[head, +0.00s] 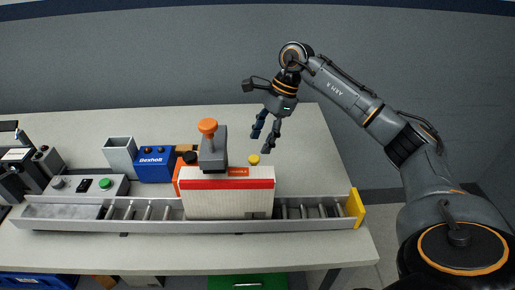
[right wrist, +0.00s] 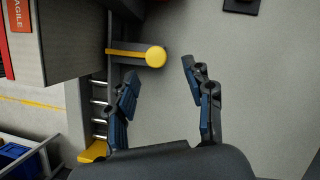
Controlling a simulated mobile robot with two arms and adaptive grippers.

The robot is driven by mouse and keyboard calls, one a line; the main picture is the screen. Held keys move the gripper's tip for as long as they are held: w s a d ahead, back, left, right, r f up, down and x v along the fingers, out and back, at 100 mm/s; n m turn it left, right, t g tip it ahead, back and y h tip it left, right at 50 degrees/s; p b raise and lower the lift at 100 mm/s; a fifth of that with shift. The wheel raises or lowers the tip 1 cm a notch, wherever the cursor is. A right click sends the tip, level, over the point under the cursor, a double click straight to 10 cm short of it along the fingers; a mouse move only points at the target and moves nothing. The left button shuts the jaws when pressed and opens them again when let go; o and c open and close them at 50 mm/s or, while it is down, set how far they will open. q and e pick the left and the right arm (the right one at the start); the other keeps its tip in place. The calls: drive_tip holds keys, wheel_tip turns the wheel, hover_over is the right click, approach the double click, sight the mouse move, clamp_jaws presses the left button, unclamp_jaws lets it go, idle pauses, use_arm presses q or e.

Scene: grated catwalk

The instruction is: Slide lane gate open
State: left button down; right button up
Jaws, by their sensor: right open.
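The lane gate's round yellow knob (head: 254,159) shows behind the white carton on the conveyor. In the right wrist view the knob (right wrist: 155,56) caps a dark bar with a yellow stripe, which reaches toward the rollers. Most of the gate is hidden behind the carton in the head view. My right gripper (head: 261,143) is open and empty, fingers pointing down, above the table near the knob. In the right wrist view the knob appears between and beyond the fingertips (right wrist: 160,70), apart from them. My left gripper is not in view.
A red-topped white carton (head: 228,204) stands on the roller conveyor (head: 150,224), with a grey, orange-knobbed device (head: 212,150) behind it. A yellow end plate (head: 355,207) closes the right end. A blue box (head: 155,165) stands left. The table's back right is clear.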

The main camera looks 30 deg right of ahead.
drive_tip(key=v, duration=0.7)
drive_tip(key=shift+r, duration=0.15)
drive_tip(key=shift+d, duration=0.1)
idle(5.1)
